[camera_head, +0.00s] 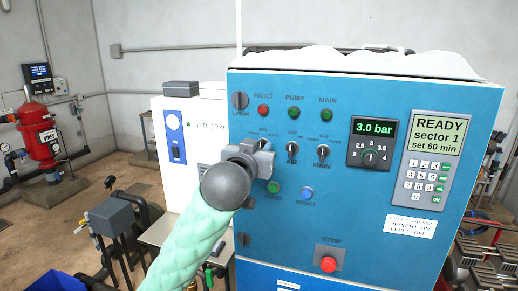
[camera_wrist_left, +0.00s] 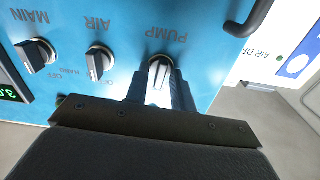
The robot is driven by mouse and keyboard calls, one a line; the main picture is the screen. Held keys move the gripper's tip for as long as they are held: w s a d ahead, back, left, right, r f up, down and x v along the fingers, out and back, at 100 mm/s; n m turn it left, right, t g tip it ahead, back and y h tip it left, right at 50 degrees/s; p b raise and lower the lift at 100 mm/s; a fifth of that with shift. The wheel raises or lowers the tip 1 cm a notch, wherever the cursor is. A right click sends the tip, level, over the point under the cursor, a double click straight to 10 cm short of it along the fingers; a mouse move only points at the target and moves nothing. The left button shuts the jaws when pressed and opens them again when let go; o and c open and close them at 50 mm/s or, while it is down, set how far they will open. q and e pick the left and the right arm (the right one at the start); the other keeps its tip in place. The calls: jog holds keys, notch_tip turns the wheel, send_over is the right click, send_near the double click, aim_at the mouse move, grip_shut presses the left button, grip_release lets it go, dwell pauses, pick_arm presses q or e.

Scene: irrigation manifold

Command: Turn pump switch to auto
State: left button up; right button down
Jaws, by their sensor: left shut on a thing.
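The pump switch (camera_wrist_left: 159,76) is a light grey knob with the label PUMP by it on the blue panel, seen upside down in the left wrist view. My left gripper (camera_wrist_left: 158,92) is shut on it, with one dark finger on each side. The knob's ridge stands nearly straight up in that view, tilted slightly. The setting marks around it are mostly covered by the fingers. In the head view my left gripper (camera_head: 258,157) is against the panel and hides the switch. My right gripper is not in view.
The AIR switch (camera_head: 292,149) and MAIN switch (camera_head: 322,150) sit close to the right of my gripper on the blue cabinet (camera_head: 380,240). Below are green and blue buttons and the red stop button (camera_head: 328,264). A handle (camera_wrist_left: 262,15) shows near the wrist.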

pick_arm(q)
jog(key=m, duration=0.4)
jog(key=shift+m, duration=0.3)
jog(key=shift+d+m, duration=0.1)
jog(key=shift+m, duration=1.6)
jog(key=o, duration=0.6)
jog(key=shift+o, duration=0.2)
